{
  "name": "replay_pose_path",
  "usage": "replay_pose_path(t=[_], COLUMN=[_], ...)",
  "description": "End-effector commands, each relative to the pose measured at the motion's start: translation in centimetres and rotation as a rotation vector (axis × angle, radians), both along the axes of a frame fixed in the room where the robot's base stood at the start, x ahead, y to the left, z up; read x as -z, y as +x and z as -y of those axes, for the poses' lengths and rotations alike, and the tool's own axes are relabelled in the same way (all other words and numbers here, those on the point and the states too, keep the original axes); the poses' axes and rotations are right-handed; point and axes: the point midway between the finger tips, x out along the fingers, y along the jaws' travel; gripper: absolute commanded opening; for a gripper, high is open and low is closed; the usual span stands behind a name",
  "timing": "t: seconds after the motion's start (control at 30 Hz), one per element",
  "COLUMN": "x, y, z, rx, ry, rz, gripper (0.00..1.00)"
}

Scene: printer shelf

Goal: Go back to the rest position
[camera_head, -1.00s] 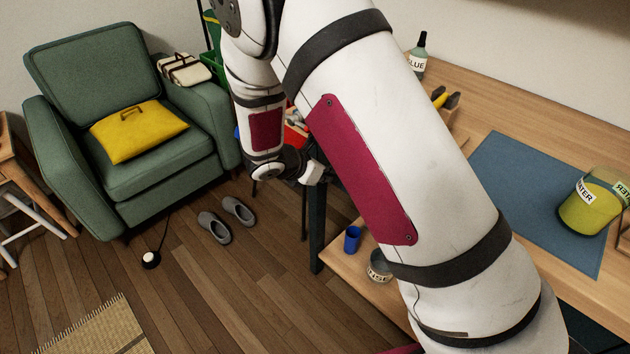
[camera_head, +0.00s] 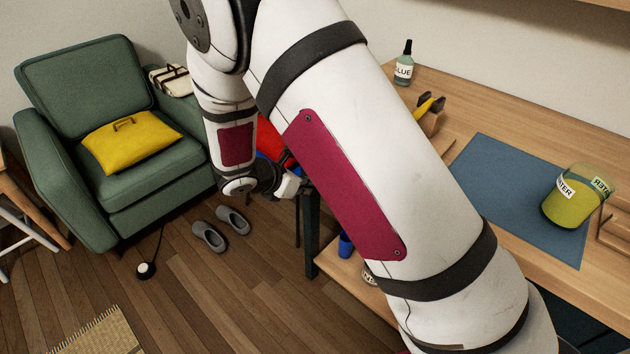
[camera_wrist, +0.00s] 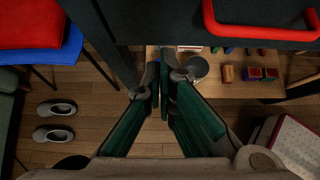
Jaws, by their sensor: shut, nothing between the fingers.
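My arm crosses the head view from lower right to upper left, bent at the top. My gripper shows in the wrist view (camera_wrist: 161,88), with its green-sided fingers brought together and nothing between them. It points toward the floor and a low wooden shelf. In the head view my wrist is beside the table's left end, and the fingertips are hidden behind my arm.
The table holds a glue bottle (camera_head: 404,66), a blue mat (camera_head: 500,180) and a yellow-green water container (camera_head: 572,205). A green armchair (camera_head: 85,75) and grey slippers (camera_head: 208,237) are at left. The wrist view shows a red handle (camera_wrist: 262,33) near the gripper and small blocks (camera_wrist: 250,74).

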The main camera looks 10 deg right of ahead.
Motion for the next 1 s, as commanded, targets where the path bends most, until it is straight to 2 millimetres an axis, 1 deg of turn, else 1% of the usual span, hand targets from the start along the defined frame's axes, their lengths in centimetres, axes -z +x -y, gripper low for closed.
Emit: replay_pose_path(t=[0.03, 0.1, 0.3, 0.5, 0.67, 0.77, 0.83, 0.87, 0.93, 1.0], x=[-1.2, -2.2, -4.4, -5.4, -5.6, -6.5, -8.0, -8.8, -11.0, -13.4], y=[-0.5, -1.1, -2.6, -3.3, -3.4, -3.6, -4.0, -4.4, -5.4, -6.9], z=[-0.7, -1.7, -3.8, -4.8, -4.9, -4.2, -3.1, -2.4, -0.6, 1.3], rx=[0.001, -0.001, -0.001, 0.001, 0.004, 0.041, 0.103, 0.14, 0.244, 0.363], ry=[0.002, 0.001, 0.001, 0.001, 0.001, 0.019, 0.049, 0.065, 0.113, 0.17], rz=[0.004, 0.003, 0.002, 0.001, 0.001, 0.015, 0.042, 0.054, 0.093, 0.137], gripper=[0.0, 0.0, 0.0, 0.0, 0.0, 0.0, 0.0, 0.0, 0.0, 0.0])
